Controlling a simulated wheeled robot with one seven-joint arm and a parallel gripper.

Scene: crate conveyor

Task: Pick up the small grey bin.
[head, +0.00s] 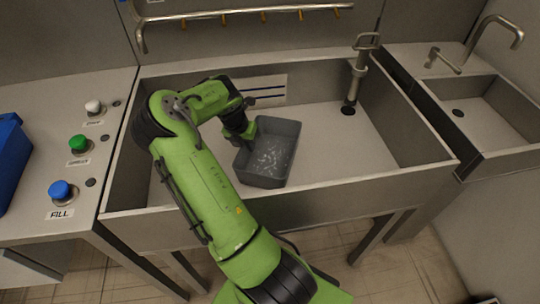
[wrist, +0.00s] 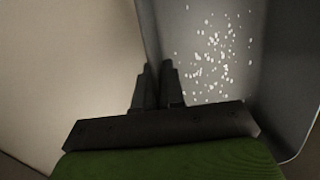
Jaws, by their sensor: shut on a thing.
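The small grey bin (head: 268,181) is in the large steel sink in the head view, near the middle of the basin. White specks are scattered over its inside floor. In the wrist view the bin (wrist: 280,75) fills the right side, with its left wall running between my fingers. My gripper (wrist: 153,72) is shut on that wall, one finger on each side. In the head view my gripper (head: 243,138) is at the bin's left wall, and its fingertips are hard to make out. I cannot tell whether the bin touches the sink floor.
The large sink (head: 335,135) has high walls around the bin; its floor is clear to the right. A standpipe (head: 354,80) stands at the back right. A rail with hooks (head: 240,14) runs behind. A counter with several buttons (head: 108,175) and a blue container (head: 8,160) lies left.

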